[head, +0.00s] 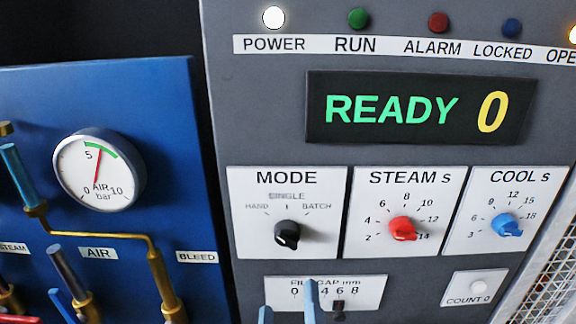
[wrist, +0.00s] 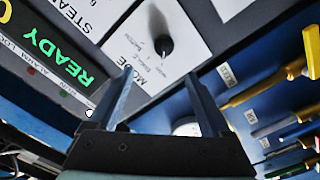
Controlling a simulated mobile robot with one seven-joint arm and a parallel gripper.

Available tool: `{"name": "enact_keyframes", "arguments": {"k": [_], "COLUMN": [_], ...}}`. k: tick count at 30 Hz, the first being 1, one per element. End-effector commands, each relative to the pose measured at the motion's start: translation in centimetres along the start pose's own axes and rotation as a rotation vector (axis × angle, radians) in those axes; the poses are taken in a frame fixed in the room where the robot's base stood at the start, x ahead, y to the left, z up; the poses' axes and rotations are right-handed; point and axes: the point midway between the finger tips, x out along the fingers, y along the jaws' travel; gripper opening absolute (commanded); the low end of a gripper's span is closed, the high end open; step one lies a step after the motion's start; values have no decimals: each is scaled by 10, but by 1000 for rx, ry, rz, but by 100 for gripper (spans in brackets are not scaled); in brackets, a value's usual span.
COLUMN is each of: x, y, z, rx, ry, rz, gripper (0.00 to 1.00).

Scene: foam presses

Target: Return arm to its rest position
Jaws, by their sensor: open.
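My gripper (wrist: 160,76) is open and empty, its two fingers apart in the wrist view. Its blue-grey fingertips also show at the bottom of the head view (head: 288,302), in front of the fill gap label (head: 368,287), which they partly cover. The black mode knob (head: 287,235) is just above the fingertips in the head view. In the wrist view the mode knob (wrist: 163,45) lies beyond the fingertips. I cannot tell whether the fingers touch the panel. The rest of my arm is out of the head view.
The grey panel (head: 260,110) has a display (head: 418,108) reading READY 0, a lit power lamp (head: 274,17), a red steam knob (head: 403,229) and a blue cool knob (head: 507,225). The blue board (head: 160,90) at left carries an air gauge (head: 97,172) and projecting pipes (head: 160,285).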

Motion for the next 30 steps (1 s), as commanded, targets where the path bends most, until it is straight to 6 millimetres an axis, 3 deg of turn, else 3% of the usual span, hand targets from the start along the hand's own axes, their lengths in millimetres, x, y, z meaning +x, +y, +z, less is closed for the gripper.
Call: {"name": "enact_keyframes", "arguments": {"k": [5,9,13,18,24,30], "x": [22,32,27,8,-11,-14], "y": [41,86,128,175,204,209], "z": [-40,-86,-129,-177,-206,-211], "rx": [135,291,436,603,713,734], "ry": [130,276,424,606,728,749], "rz": [108,196,256,301,311,310], "gripper": [83,83,83,83,83,83]}}
